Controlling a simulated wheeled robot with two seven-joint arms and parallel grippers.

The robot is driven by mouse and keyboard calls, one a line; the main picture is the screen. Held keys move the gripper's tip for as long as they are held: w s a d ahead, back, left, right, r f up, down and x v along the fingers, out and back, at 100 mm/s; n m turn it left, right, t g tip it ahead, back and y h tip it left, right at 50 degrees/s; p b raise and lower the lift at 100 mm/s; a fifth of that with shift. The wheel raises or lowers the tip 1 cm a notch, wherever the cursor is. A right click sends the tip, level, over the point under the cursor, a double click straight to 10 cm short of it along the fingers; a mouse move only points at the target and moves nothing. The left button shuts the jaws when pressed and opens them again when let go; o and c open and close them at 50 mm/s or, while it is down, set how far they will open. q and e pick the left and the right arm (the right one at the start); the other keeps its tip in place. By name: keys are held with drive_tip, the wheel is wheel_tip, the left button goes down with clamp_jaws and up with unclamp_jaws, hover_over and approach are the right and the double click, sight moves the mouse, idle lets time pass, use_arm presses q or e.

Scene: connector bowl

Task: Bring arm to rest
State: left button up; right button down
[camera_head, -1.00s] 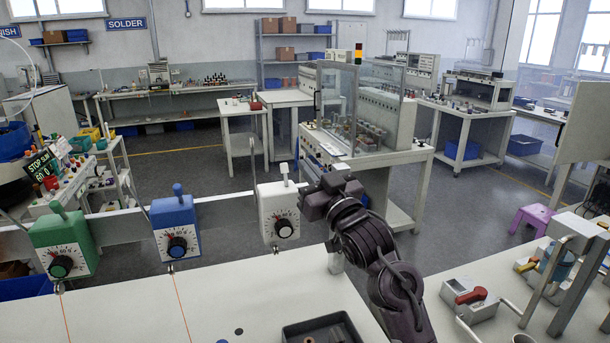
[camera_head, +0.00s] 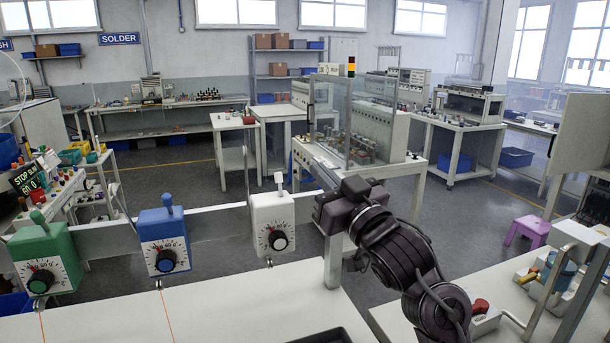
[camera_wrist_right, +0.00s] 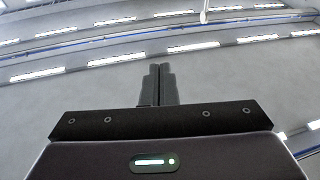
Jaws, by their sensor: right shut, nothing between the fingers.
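My right arm (camera_head: 400,250) comes in from the lower right of the head view and is raised above the white worktop. My right gripper's body shows at the end of that arm, right of the white dial box, but its fingers are hard to make out there. In the right wrist view the two fingers of my right gripper (camera_wrist_right: 159,85) are together with nothing between them. They point toward the ceiling lights. My left gripper is not in view.
A green dial box (camera_head: 45,260), a blue dial box (camera_head: 164,240) and a white dial box (camera_head: 272,226) hang along a rail behind the worktop (camera_head: 230,310). A dark tray (camera_head: 315,337) shows at the bottom edge. A red-handled device (camera_head: 482,310) is right of my arm.

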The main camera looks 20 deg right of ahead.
drive_tip(key=s+f+m+g+h, duration=0.1)
drive_tip(key=s+f+g+h, duration=0.15)
drive_tip(key=f, duration=0.85)
drive_tip(key=s+f+m+g+h, duration=0.15)
drive_tip(key=f+g, duration=0.25)
drive_tip(key=f, duration=0.6)
drive_tip(key=s+f+n+g+h, duration=0.1)
drive_tip(key=s+f+g, duration=1)
drive_tip(key=s+f, duration=1.05)
wheel_tip(320, 180, down, 29)
drive_tip(key=s+g, duration=0.1)
drive_tip(key=s, duration=0.2)
drive_tip(key=s+d+f+g, duration=0.1)
drive_tip(key=s+d+f, duration=0.1)
drive_tip(key=s+f, duration=1.5)
drive_tip(key=shift+s+d+f, duration=0.25)
drive_tip(key=shift+s+d, duration=0.15)
drive_tip(key=shift+s, duration=0.35)
